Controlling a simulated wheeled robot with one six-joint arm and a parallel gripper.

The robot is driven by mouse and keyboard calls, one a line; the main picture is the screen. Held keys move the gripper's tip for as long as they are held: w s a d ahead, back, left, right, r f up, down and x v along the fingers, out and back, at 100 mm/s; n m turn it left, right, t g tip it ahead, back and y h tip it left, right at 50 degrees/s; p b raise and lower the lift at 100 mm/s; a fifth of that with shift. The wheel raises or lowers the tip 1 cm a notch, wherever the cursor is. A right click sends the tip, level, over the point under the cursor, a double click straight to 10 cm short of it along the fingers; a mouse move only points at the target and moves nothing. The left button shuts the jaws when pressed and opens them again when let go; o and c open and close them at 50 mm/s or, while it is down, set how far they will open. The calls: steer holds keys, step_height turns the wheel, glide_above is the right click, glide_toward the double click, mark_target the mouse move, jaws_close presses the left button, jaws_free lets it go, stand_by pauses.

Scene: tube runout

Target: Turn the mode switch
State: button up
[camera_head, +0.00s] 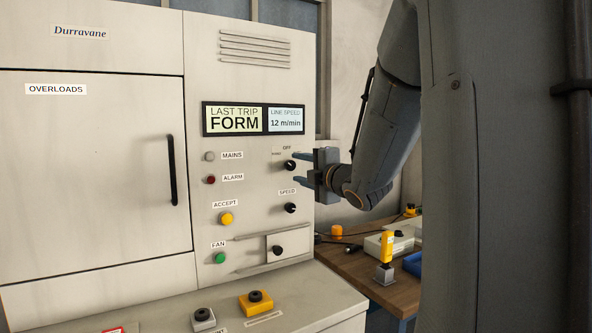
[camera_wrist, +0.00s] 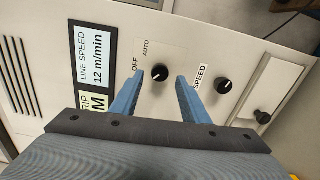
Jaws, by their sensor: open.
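The mode switch (camera_head: 290,165) is a black rotary knob on the cream panel, under a plate marked OFF, with a smaller label at its left. In the wrist view the mode switch (camera_wrist: 159,72) shows the labels OFF and AUTO beside it. My gripper (camera_head: 299,168) is at the panel's right side, its blue fingers pointing toward the panel. In the wrist view my gripper (camera_wrist: 159,76) is open, and the knob appears between the two fingertips. The fingers do not visibly touch the knob. How far they are from the panel is hard to tell.
The speed knob (camera_head: 290,208) is just below, close to one finger in the wrist view. A display (camera_head: 253,119) reads FORM and 12 m/min. Lamps, buttons and a sliding latch (camera_head: 278,250) share the panel. A wooden table (camera_head: 350,268) with small devices stands at right.

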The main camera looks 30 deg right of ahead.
mark_target(291, 166)
steer(key=w, duration=0.3)
steer(key=shift+a, duration=0.1)
steer(key=shift+s, duration=0.1)
stand_by(0.3)
steer(key=c, duration=0.8)
